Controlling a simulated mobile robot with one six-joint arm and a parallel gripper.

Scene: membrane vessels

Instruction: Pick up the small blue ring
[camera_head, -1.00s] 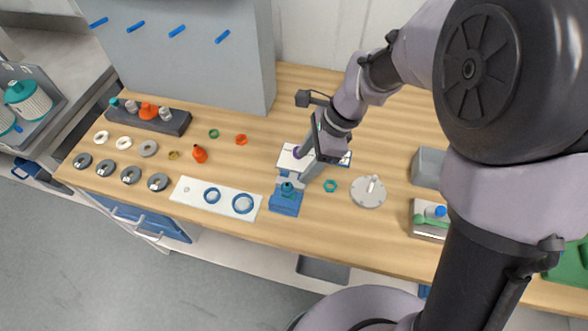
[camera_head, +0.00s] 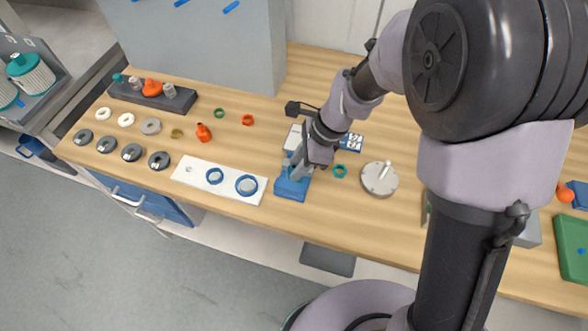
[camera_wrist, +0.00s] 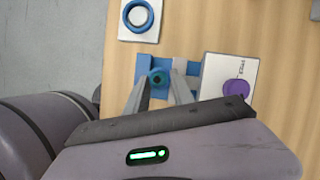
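Two blue rings lie on a white plate at the front edge of the wooden bench. The small blue ring (camera_head: 214,170) is left of the larger blue ring (camera_head: 257,185). One blue ring (camera_wrist: 128,14) on the plate shows at the top of the wrist view, likely the larger one. My gripper (camera_head: 296,174) is right of the plate, low over a blue block (camera_head: 290,190).
A white box with a purple knob (camera_wrist: 236,88) stands beside the block. A teal nut (camera_head: 340,171) and a grey disc with a post (camera_head: 379,179) lie to the right. An orange bottle (camera_head: 203,133) and several grey rings are left. A tall grey cabinet (camera_head: 200,55) stands behind.

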